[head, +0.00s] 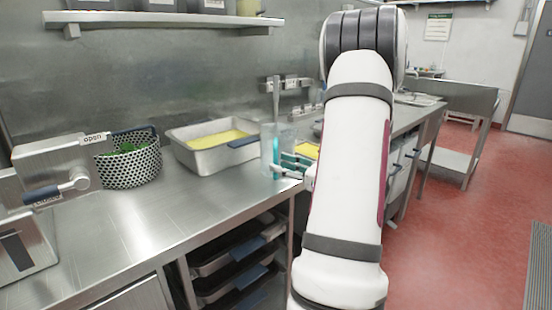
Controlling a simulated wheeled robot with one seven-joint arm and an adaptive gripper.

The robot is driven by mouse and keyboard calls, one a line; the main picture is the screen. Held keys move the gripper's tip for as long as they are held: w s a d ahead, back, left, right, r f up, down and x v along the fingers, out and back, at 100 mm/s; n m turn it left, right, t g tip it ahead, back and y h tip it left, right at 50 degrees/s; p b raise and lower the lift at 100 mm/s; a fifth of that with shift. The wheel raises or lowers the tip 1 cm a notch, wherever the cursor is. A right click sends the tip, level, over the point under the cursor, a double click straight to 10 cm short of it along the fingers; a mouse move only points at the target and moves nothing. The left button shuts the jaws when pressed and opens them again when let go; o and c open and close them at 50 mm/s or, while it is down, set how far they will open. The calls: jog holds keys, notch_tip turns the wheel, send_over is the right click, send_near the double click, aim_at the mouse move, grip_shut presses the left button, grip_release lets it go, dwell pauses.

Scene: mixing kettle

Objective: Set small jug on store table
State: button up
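A clear, see-through jug (268,140) stands upright at the front edge of the steel counter, near the middle of the head view. I cannot tell whether its base touches the counter. My gripper (284,160) is at the jug's right side, with teal finger parts overlapping the jug in the picture. Whether the fingers are closed on it is too small to tell. My white arm hides the counter to the right. I cannot tell which surface is the store table; a steel counter (150,235) runs across the left, and a steel table (462,100) stands at the right.
A steel pan of yellow food (190,158) and a perforated basket with green contents (130,168) stand left of the jug. A steel machine (45,180) is at far left. A shelf (160,20) hangs above. Trays (235,260) sit under the counter. The red floor is clear at right.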

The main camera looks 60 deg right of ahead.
aim_at(277, 164)
jog(key=w, duration=0.3)
grip_shut()
jog(key=shift+r, duration=0.1)
